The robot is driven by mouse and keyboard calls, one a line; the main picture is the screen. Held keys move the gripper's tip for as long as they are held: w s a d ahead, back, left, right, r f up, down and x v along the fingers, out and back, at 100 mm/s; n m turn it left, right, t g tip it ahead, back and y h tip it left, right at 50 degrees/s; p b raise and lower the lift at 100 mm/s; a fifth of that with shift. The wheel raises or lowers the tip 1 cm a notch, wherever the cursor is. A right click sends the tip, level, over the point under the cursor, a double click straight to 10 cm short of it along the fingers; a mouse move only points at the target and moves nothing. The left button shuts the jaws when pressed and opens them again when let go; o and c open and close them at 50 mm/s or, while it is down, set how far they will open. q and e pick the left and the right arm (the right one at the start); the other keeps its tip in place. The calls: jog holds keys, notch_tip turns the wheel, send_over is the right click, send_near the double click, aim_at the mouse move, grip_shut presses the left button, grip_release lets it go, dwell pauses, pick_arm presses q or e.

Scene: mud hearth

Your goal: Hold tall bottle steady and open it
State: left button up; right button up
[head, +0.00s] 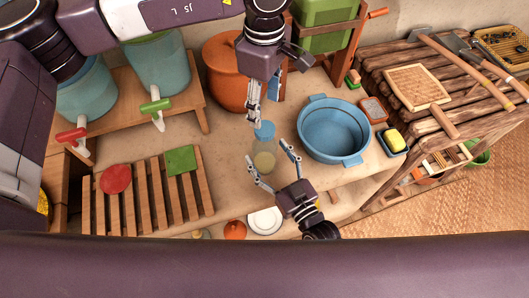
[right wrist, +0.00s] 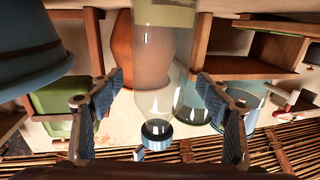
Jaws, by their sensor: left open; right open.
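The tall clear bottle (head: 264,160) stands upright on the worktop, with a blue cap (head: 265,131) and a pale yellow-green lower part. In the right wrist view the bottle (right wrist: 160,60) appears upside down with its blue cap (right wrist: 157,130) low in the picture. My left gripper (head: 263,106) points down above the cap, fingers apart and empty. My right gripper (head: 270,165) is open, with its fingertips towards the bottle from the front right. In the right wrist view its fingers (right wrist: 155,108) lie on either side of the bottle without visible contact.
A blue basin (head: 333,155) stands close on the right. An orange pot (head: 220,70) is behind to the left. A slatted rack (head: 143,205) with red and green pieces lies at left. A white plate (head: 265,221) and a small orange item (head: 235,230) are near the front edge.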

aim_at(265, 128)
jog(key=shift+x, duration=0.95)
jog(key=shift+c, duration=0.2)
grip_shut()
pick_arm(q)
jog(key=m, duration=1.1)
jog(key=shift+m, duration=0.4)
jog(key=m, duration=0.5)
jog(key=shift+m, duration=0.3)
jog(key=m, duration=0.4)
jog(key=shift+m, duration=0.3)
jog(key=shift+f+m, duration=0.3)
jog(key=shift+f, duration=0.05)
notch_tip(265, 128, down, 7)
jog(key=shift+f, duration=0.15)
